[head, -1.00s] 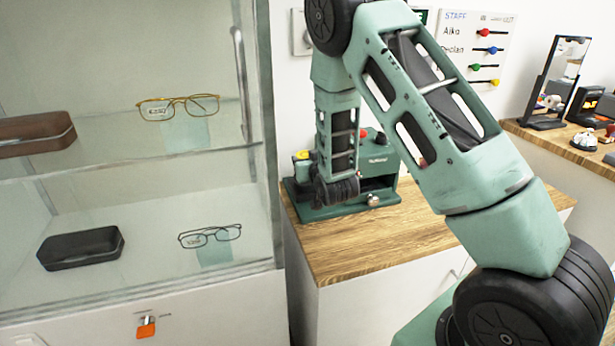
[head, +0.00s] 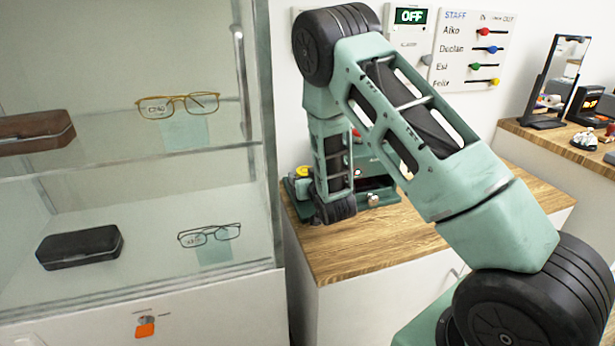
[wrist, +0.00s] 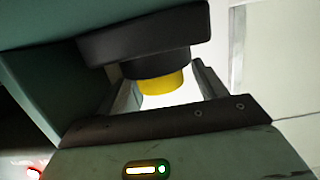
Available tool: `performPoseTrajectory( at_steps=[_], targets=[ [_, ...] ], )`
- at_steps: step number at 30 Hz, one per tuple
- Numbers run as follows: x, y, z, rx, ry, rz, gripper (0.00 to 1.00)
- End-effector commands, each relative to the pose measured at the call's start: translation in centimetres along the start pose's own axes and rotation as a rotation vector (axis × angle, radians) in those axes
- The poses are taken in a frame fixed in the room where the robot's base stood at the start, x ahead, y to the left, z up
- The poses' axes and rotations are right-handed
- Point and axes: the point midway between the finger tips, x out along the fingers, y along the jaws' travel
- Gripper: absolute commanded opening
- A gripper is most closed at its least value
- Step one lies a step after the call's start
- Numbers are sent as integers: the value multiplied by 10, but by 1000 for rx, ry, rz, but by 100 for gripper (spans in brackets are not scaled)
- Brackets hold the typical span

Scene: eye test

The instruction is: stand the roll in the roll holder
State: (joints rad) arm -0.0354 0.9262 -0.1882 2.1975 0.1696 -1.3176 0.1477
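My gripper (wrist: 166,90) shows in the wrist view with its two fingers apart. Beyond and partly between them is a yellow cylindrical part with a black collar (wrist: 160,81). A bright white patch lies between the fingers; I cannot tell what surface it is. In the head view my arm hides the gripper. A dark green machine (head: 380,197) stands on the wooden counter behind my wrist, with a yellow-topped part (head: 302,171) at its left. I cannot make out the roll or the roll holder for certain in either view.
A glass display cabinet (head: 150,165) with glasses and cases stands at left. The wooden counter (head: 350,250) is clear in front of the machine. A staff board (head: 470,50) and an OFF sign (head: 411,16) are on the wall. A mirror (head: 560,75) stands at right.

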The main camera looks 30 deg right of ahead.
Motion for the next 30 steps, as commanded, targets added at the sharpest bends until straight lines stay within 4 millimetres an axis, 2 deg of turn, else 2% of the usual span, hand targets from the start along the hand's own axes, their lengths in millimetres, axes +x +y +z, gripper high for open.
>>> performPoseTrajectory(
  at_steps=[12, 17, 24, 27, 30],
  targets=[
    [-3, 0, -5, 0, -1, 1, 71],
    [-31, 0, -2, 0, -3, 0, 71],
    [-86, 0, -1, 0, -3, 0, 71],
    [-103, 0, -6, 0, -4, 0, 71],
    [-113, 0, -6, -1, -5, 0, 71]
  ],
)
